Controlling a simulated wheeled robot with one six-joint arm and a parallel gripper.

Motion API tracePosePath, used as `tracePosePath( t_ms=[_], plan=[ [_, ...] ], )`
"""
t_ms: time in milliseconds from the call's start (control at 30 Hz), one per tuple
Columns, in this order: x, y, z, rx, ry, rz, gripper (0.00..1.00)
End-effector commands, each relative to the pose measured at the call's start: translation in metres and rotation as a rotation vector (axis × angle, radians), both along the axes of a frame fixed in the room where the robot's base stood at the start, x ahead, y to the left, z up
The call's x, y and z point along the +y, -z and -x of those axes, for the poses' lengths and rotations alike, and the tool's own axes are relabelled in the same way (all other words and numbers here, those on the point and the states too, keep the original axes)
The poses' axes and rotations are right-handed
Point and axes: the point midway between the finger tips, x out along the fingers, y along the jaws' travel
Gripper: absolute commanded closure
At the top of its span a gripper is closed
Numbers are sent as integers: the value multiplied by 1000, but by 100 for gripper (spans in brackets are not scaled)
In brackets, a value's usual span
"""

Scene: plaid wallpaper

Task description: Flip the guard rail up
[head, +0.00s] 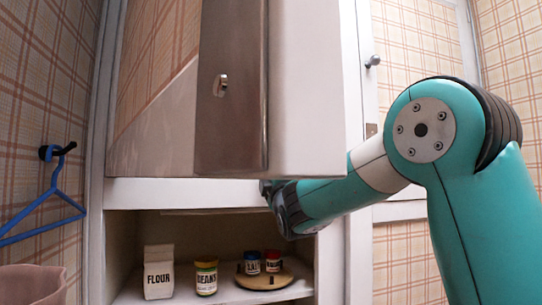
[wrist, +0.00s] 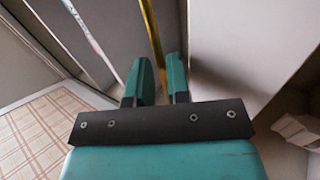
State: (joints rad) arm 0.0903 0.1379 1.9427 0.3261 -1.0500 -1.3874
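In the wrist view a thin brass-coloured bar (wrist: 152,30), which looks like the guard rail, runs from the top edge down to the gap between my fingers. My gripper (wrist: 160,62) has its two teal fingers a small gap apart, one on each side of the bar's lower end. I cannot tell whether they touch it. In the head view my wrist (head: 285,208) is at the right of the shelf opening, under the upper cabinet. The fingertips are hidden there, and I cannot make out the bar in that view.
The upper cabinet (head: 310,90) overhangs the open shelf (head: 128,296). On the shelf are a flour carton (head: 158,272), a beans jar (head: 206,276) and a round turntable (head: 265,281) with small jars. A blue hanger (head: 45,213) hangs at left above a pinkish bin (head: 32,285).

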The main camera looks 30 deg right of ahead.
Motion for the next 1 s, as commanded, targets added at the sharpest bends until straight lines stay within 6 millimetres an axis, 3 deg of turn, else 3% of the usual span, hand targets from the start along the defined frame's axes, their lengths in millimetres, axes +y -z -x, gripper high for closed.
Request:
tracePosePath(
  t_ms=[200,533,633,1000],
  plan=[
    [-6,-13,-19,1,0,0,83],
    [-6,-13,-22,1,-1,-1,83],
    [-6,-13,-21,1,-1,-1,100],
    [-6,-18,-21,31,0,-9,100]
  ],
)
